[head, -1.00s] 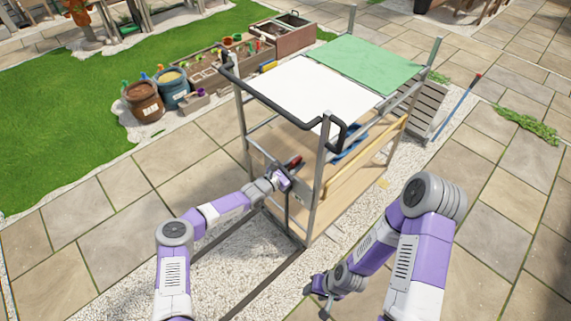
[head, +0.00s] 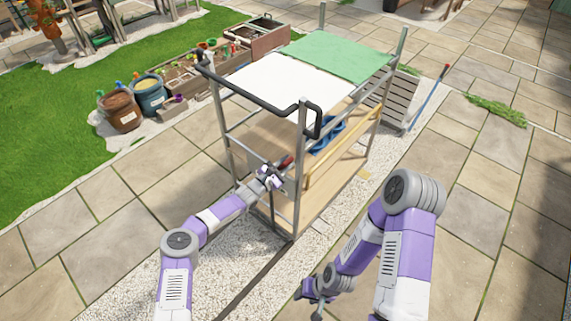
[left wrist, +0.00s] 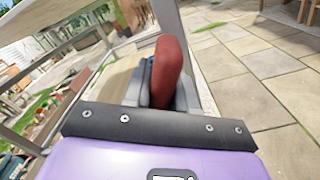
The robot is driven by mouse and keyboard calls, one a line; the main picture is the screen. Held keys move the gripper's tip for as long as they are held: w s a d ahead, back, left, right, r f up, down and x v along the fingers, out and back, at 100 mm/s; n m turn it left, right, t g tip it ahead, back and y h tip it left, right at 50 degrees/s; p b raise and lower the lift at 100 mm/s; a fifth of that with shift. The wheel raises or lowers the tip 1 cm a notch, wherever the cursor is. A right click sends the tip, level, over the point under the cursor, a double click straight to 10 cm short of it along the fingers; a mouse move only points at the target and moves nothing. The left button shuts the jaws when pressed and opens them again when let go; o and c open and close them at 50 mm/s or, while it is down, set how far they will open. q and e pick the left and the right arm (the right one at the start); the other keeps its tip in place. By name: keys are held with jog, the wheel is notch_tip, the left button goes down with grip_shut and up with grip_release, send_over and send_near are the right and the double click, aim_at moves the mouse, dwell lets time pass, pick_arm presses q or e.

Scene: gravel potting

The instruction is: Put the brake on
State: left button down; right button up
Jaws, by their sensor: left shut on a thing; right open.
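The cart is a tall metal-framed trolley with a white top panel (head: 275,82), a green top panel (head: 340,55) and a black push handle (head: 262,101). A red-gripped brake lever (head: 286,161) is at its near end, below the push handle. My left gripper (head: 274,175) is shut on this lever. In the left wrist view the red grip (left wrist: 170,70) stands up between the grey fingers, which partly hide its lower end. My right gripper (head: 312,294) is open and empty, low over the ground to the right of the cart's near leg.
A dark rail (head: 257,282) lies on the gravel strip before the cart. Blue trays (head: 328,134) sit inside the cart. Tubs (head: 120,110) and planter boxes (head: 190,72) stand behind left. A slatted crate (head: 397,103) stands right of the cart.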

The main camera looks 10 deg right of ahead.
pick_arm(q)
jog(key=c, duration=1)
grip_release()
jog(key=shift+s+d+f, duration=0.1)
jog(key=shift+s+f, duration=0.05)
jog(key=shift+f, duration=0.05)
jog(key=shift+s+a+r+p, duration=0.1)
jog(key=shift+s+a+p, duration=0.15)
jog(key=shift+a+p, duration=0.2)
jog(key=p+v, duration=0.2)
jog(key=v, duration=0.4)
jog(key=shift+s+a+p, duration=0.15)
jog(key=shift+s+p, duration=0.1)
jog(key=shift+p, duration=0.1)
